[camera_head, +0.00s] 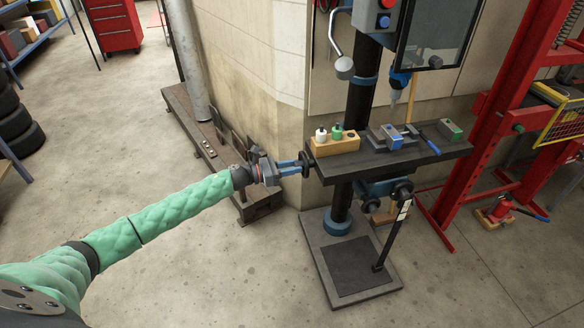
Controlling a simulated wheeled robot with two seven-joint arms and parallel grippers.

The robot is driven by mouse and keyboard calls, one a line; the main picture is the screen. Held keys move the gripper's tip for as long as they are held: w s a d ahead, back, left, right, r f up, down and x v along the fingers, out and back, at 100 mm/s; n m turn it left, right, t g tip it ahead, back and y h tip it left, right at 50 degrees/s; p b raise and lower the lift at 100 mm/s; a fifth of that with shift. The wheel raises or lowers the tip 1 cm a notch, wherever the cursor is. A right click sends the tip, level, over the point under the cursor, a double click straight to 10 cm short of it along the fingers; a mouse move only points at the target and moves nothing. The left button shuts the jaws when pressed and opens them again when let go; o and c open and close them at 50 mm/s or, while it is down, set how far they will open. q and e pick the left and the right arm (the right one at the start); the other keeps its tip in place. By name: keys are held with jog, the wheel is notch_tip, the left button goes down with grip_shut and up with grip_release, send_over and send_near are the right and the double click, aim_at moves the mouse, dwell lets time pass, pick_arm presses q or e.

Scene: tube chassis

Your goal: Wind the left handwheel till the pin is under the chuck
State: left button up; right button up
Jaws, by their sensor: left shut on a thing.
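My left gripper (300,168) comes in from the left and is shut on the dark left handwheel (308,160), at the left end of the drill press table (350,166). The fingers partly hide the wheel. On the table sits a grey vise-like fixture with a blue part (389,136). The pin is too small to tell apart there. Above the table, the chuck (394,97) hangs under a blue spindle (399,79), slightly right of the blue part in the picture. My right gripper is not in view.
A wooden block (337,147) with small bottles stands on the table's left part. A red frame (497,115) stands at right.

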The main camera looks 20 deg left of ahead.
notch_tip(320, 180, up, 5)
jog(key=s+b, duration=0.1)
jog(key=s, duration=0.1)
pick_arm(q)
jog(key=n+p, duration=0.1)
jog(key=n, duration=0.6)
jog(key=n+p, duration=0.1)
jog(key=n, duration=0.5)
jog(key=n+p, duration=0.2)
jog(key=n, duration=0.5)
jog(key=shift+r+n, duration=0.3)
jog(key=n+p, duration=0.3)
jog(key=n, duration=0.5)
jog(key=shift+n+p, duration=0.45)
jog(key=shift+n, duration=1.75)
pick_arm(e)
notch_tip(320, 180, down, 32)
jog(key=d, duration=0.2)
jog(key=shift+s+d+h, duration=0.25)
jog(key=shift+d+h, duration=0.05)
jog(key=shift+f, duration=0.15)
